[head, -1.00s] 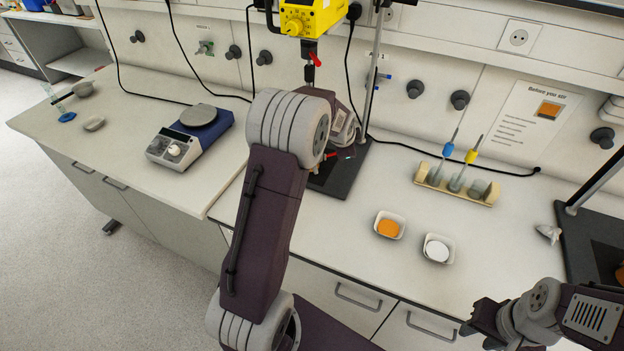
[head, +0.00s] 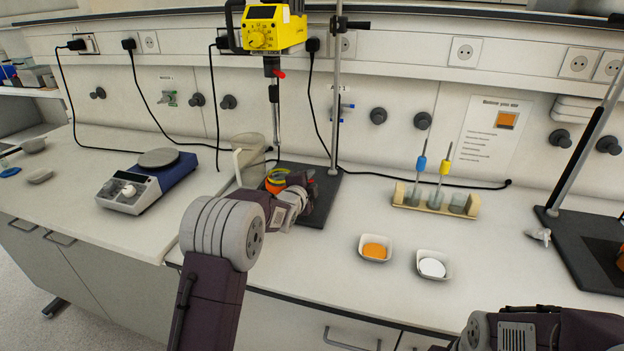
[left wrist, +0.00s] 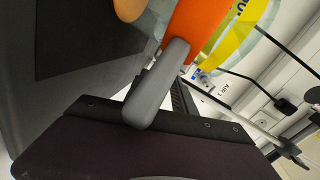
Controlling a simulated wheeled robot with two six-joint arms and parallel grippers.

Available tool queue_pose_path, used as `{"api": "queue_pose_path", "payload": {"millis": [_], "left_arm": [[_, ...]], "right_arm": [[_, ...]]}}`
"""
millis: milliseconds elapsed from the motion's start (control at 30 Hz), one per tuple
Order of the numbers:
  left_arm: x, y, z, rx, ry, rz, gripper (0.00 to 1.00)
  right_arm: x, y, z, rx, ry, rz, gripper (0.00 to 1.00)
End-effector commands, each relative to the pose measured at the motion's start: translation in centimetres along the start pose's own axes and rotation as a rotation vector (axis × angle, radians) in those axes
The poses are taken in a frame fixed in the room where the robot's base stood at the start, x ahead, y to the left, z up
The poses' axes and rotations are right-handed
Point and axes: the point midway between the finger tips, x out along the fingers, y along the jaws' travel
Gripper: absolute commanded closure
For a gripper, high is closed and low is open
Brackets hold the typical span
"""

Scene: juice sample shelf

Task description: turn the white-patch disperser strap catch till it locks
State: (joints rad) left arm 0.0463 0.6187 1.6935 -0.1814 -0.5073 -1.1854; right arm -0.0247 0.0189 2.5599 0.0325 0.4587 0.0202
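The disperser has a yellow drive head (head: 272,28) on an upright rod, with its shaft hanging down. Below it a clear vessel (head: 250,150) stands at the dark base plate (head: 325,185). An orange and yellow strap part (head: 276,180) shows low by the vessel. My left gripper (head: 290,186) is at this part, seen from behind. In the left wrist view, one grey finger (left wrist: 158,85) lies against or just in front of an orange piece (left wrist: 200,25), with a yellow band (left wrist: 245,30) beyond. The other finger is not clear. I see no white patch on this disperser. My right gripper is out of view.
A white dish with orange content (head: 375,248) and one with white content (head: 433,265) stand on the bench. Behind them is a wooden rack (head: 435,203). A blue and white hotplate (head: 148,180) is at left. A second stand (head: 585,245) is at right.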

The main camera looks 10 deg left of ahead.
Motion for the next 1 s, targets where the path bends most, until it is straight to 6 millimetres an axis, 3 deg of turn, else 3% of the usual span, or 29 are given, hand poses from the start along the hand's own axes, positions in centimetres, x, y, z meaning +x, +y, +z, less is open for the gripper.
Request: {"api": "queue_pose_path", "payload": {"millis": [200, 500, 633, 1000], "left_arm": [[2.8, 0.0, 0.0, 0.0, 0.0, 0.0, 0.69], [3.2, 0.0, 0.0, 0.0, 0.0, 0.0, 0.69], [3.2, 0.0, 0.0, 0.0, 0.0, 0.001, 1.0], [3.3, -0.1, 0.1, -0.009, -0.028, -0.006, 1.0]], "right_arm": [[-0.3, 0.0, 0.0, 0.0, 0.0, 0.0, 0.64], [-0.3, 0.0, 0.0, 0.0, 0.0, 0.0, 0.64], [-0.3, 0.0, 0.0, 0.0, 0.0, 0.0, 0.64], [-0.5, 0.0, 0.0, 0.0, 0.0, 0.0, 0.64]]}}
